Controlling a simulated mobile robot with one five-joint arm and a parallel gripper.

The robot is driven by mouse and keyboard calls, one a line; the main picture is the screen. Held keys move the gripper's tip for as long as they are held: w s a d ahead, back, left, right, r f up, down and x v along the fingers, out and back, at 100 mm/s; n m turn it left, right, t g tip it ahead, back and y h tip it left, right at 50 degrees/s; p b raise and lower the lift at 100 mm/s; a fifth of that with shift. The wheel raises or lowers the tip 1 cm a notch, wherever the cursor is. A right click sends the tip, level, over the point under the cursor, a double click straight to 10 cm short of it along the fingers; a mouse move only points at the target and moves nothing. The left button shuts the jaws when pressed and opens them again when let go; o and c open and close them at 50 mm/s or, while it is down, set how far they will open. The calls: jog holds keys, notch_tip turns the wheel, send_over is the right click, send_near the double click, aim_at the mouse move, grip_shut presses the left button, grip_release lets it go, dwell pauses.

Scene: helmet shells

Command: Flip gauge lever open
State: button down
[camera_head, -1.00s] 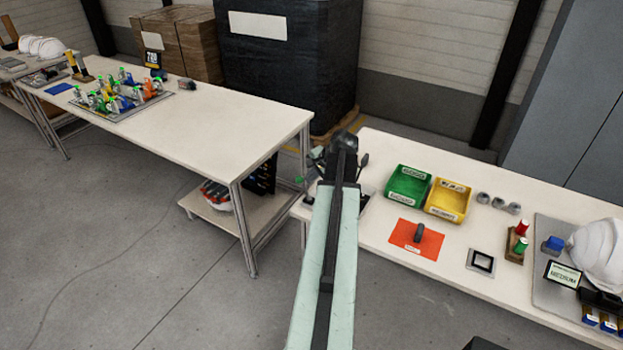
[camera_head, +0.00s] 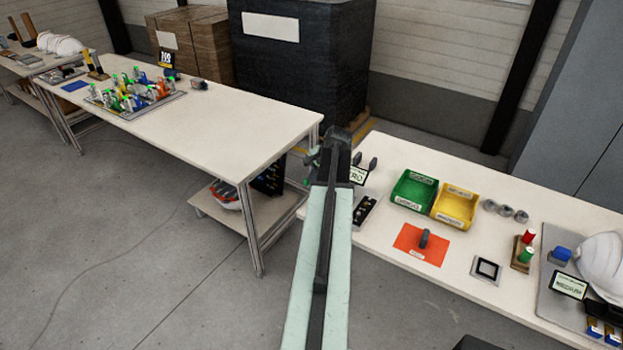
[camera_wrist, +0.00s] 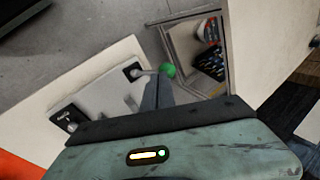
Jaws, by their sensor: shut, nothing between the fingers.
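The gauge lever ends in a green ball knob (camera_wrist: 168,70), with a thin rod running left to a dark pivot (camera_wrist: 133,71) on a pale grey plate (camera_wrist: 92,108). My gripper (camera_wrist: 157,82) is shut and empty, its fingertips close to the knob and rod in the wrist view. I cannot tell whether they touch. In the head view my gripper (camera_head: 335,142) is over the near-left end of the right workbench, and the arm hides most of the gauge. A small bit of the green knob (camera_head: 307,182) shows left of the arm.
Green (camera_head: 413,190) and yellow (camera_head: 455,207) bins and an orange mat (camera_head: 403,240) lie further right. The left workbench (camera_head: 235,115) stands close by, with a gap between.

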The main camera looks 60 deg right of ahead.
jog(key=shift+s, duration=0.4)
jog(key=s+p+v, duration=0.1)
jog(key=p+v, duration=1)
jog(key=v, duration=0.2)
jog(key=shift+a+p, duration=0.25)
jog(key=shift+p, duration=0.15)
